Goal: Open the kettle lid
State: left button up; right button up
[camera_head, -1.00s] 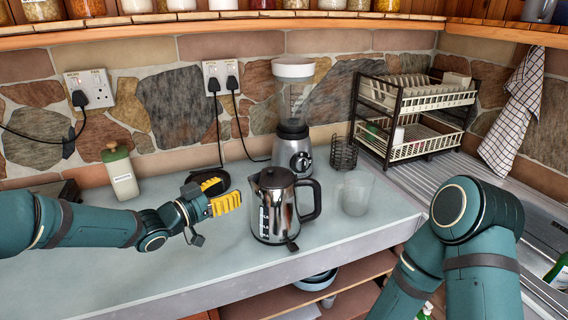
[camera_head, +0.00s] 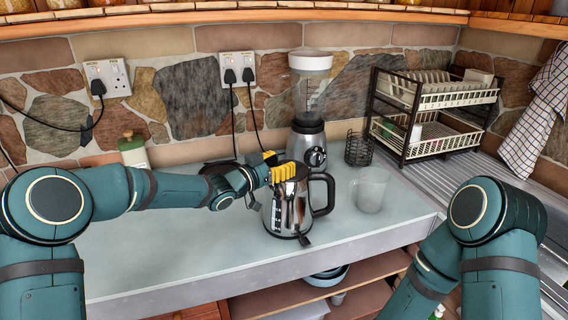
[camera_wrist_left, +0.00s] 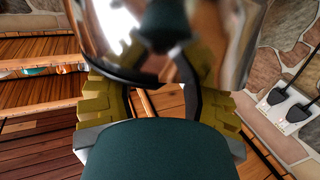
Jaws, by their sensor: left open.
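The shiny metal kettle (camera_head: 287,214) stands upright on the counter, its black handle (camera_head: 323,195) to the right. My left gripper (camera_head: 279,167) is open at the kettle's top, with its yellow fingers overlapping the upper left part and hiding much of the lid. In the left wrist view the kettle's reflective surface (camera_wrist_left: 110,22) fills the upper middle, with a dark blurred part at its centre. The yellow fingers stand apart there on either side (camera_wrist_left: 158,105). I cannot tell whether they touch the kettle. My right gripper is out of view; only that arm shows.
A blender (camera_head: 308,140) stands just behind the kettle, and a clear glass mug (camera_head: 370,190) sits to its right. A wire holder (camera_head: 358,149) and a dish rack (camera_head: 425,115) are farther right. The counter front left (camera_head: 170,250) is clear.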

pick_arm(q)
jog(key=shift+w+d, duration=0.35)
jog(key=shift+d, duration=0.05)
grip_shut()
jog(key=shift+r, duration=0.1)
